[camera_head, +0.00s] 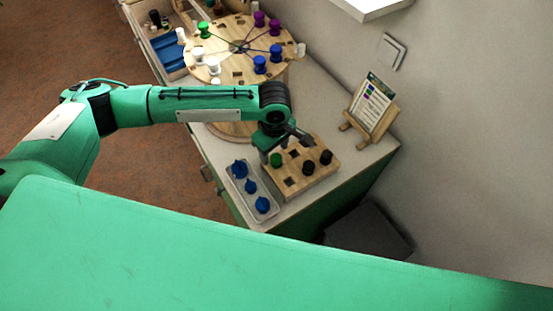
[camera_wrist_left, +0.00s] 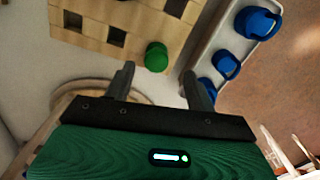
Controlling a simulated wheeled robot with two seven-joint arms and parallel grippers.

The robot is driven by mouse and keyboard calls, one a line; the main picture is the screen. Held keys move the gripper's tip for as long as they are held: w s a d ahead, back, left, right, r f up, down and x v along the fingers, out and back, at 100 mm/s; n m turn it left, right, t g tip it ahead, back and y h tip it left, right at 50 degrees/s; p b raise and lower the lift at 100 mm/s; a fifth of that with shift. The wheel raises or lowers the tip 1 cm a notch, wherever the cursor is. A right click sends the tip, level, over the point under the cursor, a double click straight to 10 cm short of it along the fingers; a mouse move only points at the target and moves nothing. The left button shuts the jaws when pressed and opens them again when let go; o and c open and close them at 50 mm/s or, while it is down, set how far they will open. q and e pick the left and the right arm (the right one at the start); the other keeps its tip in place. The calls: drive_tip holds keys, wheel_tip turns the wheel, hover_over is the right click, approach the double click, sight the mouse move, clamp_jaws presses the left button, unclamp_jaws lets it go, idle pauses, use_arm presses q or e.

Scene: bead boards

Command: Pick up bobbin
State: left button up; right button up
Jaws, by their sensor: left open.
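A green bobbin (camera_head: 276,160) stands at the left corner of a square wooden board (camera_head: 288,188). My left gripper (camera_head: 274,150) is over the board's left corner, pointing down, open and empty. In the left wrist view the green bobbin (camera_wrist_left: 156,57) shows just beyond the gap between the fingertips (camera_wrist_left: 158,70); I cannot tell the remaining height. My right gripper is not in view.
A pale tray (camera_head: 236,190) with blue pieces (camera_head: 250,186) lies left of the board. A round wooden board (camera_head: 225,32) with green, purple, blue and white bobbins is behind. A card on a wooden stand (camera_head: 370,105) is at right. Bare counter (camera_head: 335,135) lies between.

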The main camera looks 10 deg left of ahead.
sight(276, 157)
use_arm(q)
drive_tip(key=shift+d+f+p, duration=0.1)
drive_tip(key=shift+f+p, duration=0.45)
drive_tip(key=shift+f, duration=0.2)
drive_tip(key=f, duration=0.2)
drive_tip(key=shift+w+f+p, duration=0.2)
drive_tip(key=shift+f+p, duration=0.1)
drive_tip(key=shift+d+f, duration=0.1)
drive_tip(key=shift+f, duration=0.4)
drive_tip(key=c, duration=1)
drive_tip(key=shift+c, duration=0.4)
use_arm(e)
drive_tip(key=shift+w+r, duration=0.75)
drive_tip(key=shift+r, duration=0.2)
